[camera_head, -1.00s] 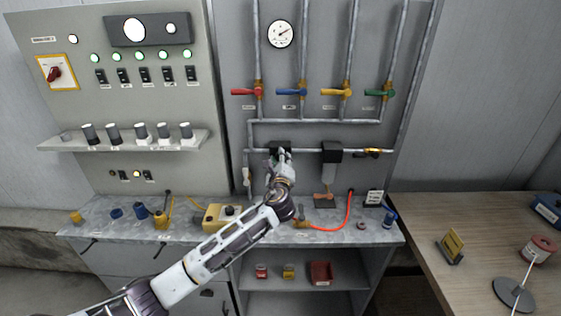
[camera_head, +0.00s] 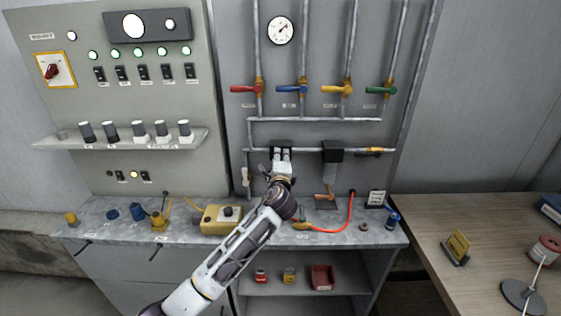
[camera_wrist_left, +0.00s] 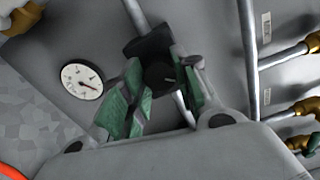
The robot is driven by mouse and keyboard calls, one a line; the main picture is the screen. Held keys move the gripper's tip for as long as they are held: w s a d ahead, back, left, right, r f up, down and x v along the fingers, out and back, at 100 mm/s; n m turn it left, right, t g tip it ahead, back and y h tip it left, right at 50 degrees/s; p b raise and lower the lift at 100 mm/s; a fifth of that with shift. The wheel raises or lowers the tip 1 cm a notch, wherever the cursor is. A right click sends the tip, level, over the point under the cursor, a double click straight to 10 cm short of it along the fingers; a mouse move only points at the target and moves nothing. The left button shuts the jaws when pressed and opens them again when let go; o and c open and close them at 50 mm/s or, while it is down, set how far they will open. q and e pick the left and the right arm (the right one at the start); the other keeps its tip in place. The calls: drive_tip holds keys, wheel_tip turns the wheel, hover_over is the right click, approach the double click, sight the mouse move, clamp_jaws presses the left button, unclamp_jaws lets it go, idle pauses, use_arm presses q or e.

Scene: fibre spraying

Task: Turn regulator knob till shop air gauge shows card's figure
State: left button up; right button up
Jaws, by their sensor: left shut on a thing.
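The regulator (camera_head: 281,143) is a black block on the horizontal pipe. Its dark round knob (camera_wrist_left: 158,76) shows in the left wrist view. My left gripper (camera_head: 282,156) is at the regulator, its green-padded fingers (camera_wrist_left: 160,90) shut around the knob. A white dial gauge (camera_wrist_left: 82,80) sits beside the regulator in the wrist view; its needle shows, its figures are too small to read. Another round gauge (camera_head: 281,30) is high on the panel. A small white card in a dark stand (camera_head: 376,197) is on the bench; its writing is unreadable. My right gripper is out of view.
Red, blue, yellow and green valve handles (camera_head: 380,90) are above the regulator. A second black unit (camera_head: 332,151) is to its right. An orange hose (camera_head: 347,215) and a yellow box (camera_head: 221,219) are on the bench. A yellow sign (camera_head: 458,244) stands on the wooden table.

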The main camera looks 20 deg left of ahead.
use_arm(q)
drive_tip(key=shift+f, duration=0.1)
drive_tip(key=o, duration=1)
drive_tip(key=shift+o, duration=0.2)
drive_tip(key=v, duration=1.2)
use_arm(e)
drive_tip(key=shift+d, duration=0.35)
